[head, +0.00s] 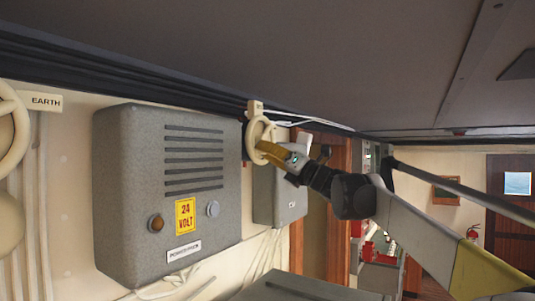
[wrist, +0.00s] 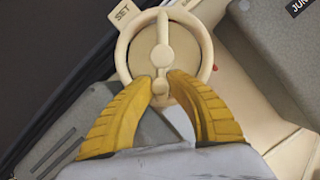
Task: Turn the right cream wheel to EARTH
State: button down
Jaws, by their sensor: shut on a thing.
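The right cream wheel (head: 262,130) is on the wall, past the right side of a grey box. In the wrist view the wheel (wrist: 162,55) shows as a round ring with a bar across its middle. A plate reading SET (wrist: 123,12) sits outside its upper-left rim. My gripper (head: 265,149) reaches it from the right. I see no EARTH plate beside this wheel.
Another cream wheel (head: 10,125) is cut off at the left edge, with an EARTH plate (head: 46,102) beside it. A large grey 24 VOLT box (head: 120,200) stands out between the wheels. A smaller grey box (head: 290,205) is just below my gripper.

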jog(key=shift+s+a+r+m+t+h, duration=0.1)
jog(key=shift+s+r+m+t+h, duration=0.15)
jog(key=shift+m, duration=0.3)
jog(key=shift+s+a+r+m+t+h, duration=0.1)
jog(key=shift+m+h, duration=0.25)
jog(key=shift+m, duration=0.2)
jog(key=shift+a+r+m+h+p, duration=0.15)
jog(key=shift+m+h+p, duration=0.2)
jog(key=shift+m, duration=0.45)
jog(key=shift+d+r+m+h+p, duration=0.1)
jog(key=shift+r+m+h+p, duration=0.2)
jog(key=shift+m, duration=0.5)
jog(key=shift+f, duration=0.1)
jog(key=c, duration=1.3)
grip_release()
jog(key=shift+a+f, duration=0.1)
jog(key=shift+s+d+f, duration=0.15)
jog(key=shift+s+d, duration=0.15)
jog(key=shift+d, duration=0.05)
jog(key=v, duration=1.1)
jog(key=shift+s, duration=0.1)
